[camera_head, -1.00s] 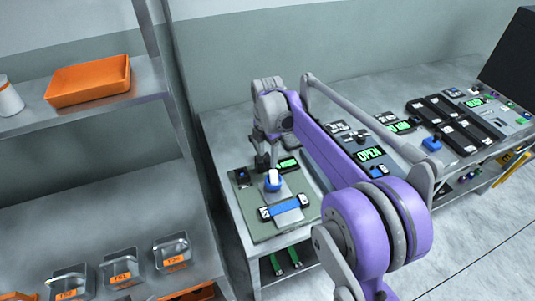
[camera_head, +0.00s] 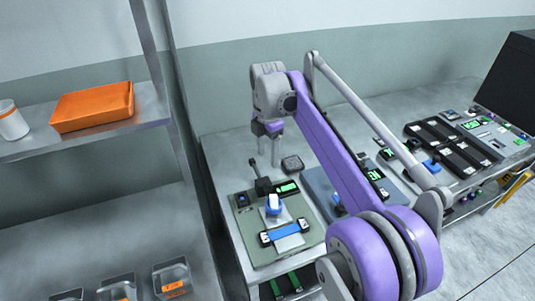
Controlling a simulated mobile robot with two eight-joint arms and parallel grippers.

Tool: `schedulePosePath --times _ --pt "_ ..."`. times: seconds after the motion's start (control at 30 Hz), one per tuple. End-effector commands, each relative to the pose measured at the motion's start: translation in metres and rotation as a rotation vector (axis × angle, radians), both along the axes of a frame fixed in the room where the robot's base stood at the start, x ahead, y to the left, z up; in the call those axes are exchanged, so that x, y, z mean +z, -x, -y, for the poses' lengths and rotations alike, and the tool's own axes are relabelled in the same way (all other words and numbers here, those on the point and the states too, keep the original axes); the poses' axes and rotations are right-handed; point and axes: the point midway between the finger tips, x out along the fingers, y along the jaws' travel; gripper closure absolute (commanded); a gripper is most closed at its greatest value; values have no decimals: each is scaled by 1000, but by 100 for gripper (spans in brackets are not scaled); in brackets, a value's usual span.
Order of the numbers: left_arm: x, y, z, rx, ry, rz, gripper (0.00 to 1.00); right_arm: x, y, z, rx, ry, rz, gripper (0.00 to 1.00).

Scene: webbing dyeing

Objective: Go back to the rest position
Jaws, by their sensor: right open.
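My right arm reaches in from the lower right over the workbench. Its right gripper (camera_head: 269,158) hangs at the arm's far end with its two fingers apart and nothing between them. It is above the back of the bench, behind a green-grey device (camera_head: 252,249) and apart from it. My left gripper is not in view.
A metal shelf (camera_head: 100,137) at left holds an orange tray (camera_head: 92,107) and a white cup (camera_head: 11,121). Metal bins (camera_head: 171,278) with orange labels stand lower down. Panels with black bars (camera_head: 455,147) and a dark monitor (camera_head: 508,82) stand on the bench at right.

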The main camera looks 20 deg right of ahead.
Motion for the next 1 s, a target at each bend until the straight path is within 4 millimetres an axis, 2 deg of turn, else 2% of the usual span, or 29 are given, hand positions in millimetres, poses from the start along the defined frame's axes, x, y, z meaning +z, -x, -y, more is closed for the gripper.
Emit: schedulePosePath --times 0.27,0.37,0.43,0.67,0.9,1.0 --pt "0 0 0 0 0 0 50 0 2 -1 -13 0 3 36" --pt "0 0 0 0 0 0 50 -1 12 -7 -91 2 25 36" --pt "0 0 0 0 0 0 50 -3 26 -13 -198 2 55 36" --pt "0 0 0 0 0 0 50 -30 100 -42 -724 -58 198 36" --pt "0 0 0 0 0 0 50 -86 185 -64 -1282 -223 315 36" --pt "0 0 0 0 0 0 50 -111 214 -70 -1471 -303 338 36"
